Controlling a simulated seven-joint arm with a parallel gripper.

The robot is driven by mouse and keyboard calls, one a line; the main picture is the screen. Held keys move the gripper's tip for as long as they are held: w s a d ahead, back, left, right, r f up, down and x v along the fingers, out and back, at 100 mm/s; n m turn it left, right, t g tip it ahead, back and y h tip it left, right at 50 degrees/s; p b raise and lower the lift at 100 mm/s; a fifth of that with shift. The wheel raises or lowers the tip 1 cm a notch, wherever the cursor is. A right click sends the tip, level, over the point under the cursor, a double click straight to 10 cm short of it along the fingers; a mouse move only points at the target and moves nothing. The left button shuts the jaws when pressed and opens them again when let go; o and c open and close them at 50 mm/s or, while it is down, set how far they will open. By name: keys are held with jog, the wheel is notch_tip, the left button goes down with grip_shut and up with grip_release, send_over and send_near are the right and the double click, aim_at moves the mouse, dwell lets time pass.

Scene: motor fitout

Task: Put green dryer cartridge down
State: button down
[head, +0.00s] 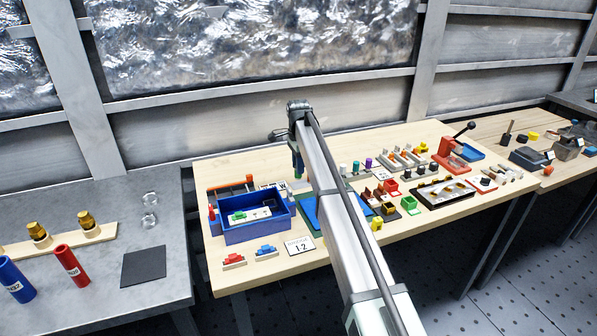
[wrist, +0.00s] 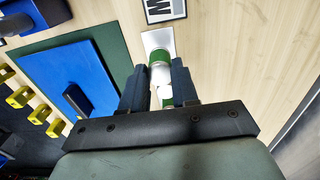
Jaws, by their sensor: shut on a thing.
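The green dryer cartridge (wrist: 160,57) has green ends and a white middle. It is between the two dark fingers of my gripper (wrist: 161,72), which are shut on it. A small pale plate (wrist: 157,37) lies just past the cartridge in the wrist view; I cannot tell whether the cartridge touches it. The arm hides part of the table there.
A blue bin (head: 258,234) stands left of my arm. A blue panel on a green mat (wrist: 65,75) lies left of the gripper. A printed label (wrist: 165,9) lies beyond the plate. Several small parts crowd the table's right; bare wood (wrist: 255,50) shows right of the gripper.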

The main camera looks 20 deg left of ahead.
jog(key=shift+f, duration=1.35)
jog(key=shift+f, duration=0.1)
jog(key=c, duration=0.8)
grip_release()
jog(key=shift+c, duration=0.2)
notch_tip(320, 180, up, 12)
